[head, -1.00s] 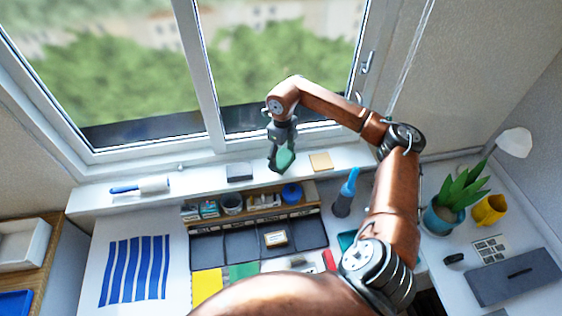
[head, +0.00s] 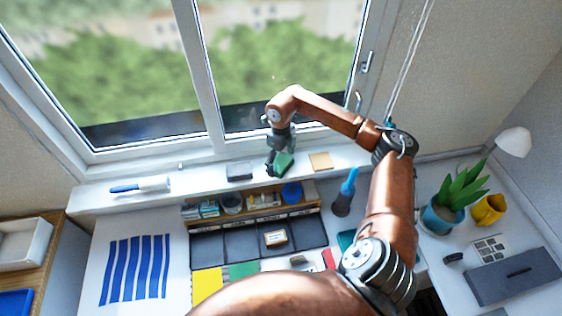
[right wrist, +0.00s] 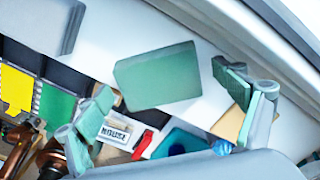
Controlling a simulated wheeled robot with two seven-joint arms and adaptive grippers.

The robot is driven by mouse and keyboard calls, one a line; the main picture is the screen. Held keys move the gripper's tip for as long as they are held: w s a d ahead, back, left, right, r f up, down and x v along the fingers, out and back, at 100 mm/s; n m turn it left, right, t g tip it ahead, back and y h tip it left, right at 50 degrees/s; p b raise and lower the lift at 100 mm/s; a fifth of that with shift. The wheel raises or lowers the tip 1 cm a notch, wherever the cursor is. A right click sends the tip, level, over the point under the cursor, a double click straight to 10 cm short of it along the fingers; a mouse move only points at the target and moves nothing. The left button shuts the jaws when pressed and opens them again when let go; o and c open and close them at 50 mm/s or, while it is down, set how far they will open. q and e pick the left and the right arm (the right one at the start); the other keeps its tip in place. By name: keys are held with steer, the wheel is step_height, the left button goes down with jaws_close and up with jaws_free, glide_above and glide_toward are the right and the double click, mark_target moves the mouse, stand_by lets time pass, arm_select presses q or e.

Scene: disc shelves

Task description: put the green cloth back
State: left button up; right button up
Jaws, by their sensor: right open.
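The green cloth (head: 284,163), a flat rectangular pad, lies on the white windowsill between a dark grey block and a tan square. My right gripper (head: 277,160) is over the sill just at the cloth and partly covers it in the head view. In the right wrist view, the cloth (right wrist: 157,77) shows whole between the two spread fingers of the right gripper (right wrist: 168,90). Neither finger appears to touch it, and the gripper is open and empty. My left gripper is in neither view.
The dark grey block (head: 239,171) and the tan square (head: 320,161) flank the cloth on the sill. A paint roller (head: 141,187) lies further left. Below is a shelf of small containers (head: 250,205) with a blue round item (head: 291,192). The window is close behind.

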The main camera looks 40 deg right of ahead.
mark_target(281, 162)
step_height(281, 162, up, 12)
stand_by(0.7)
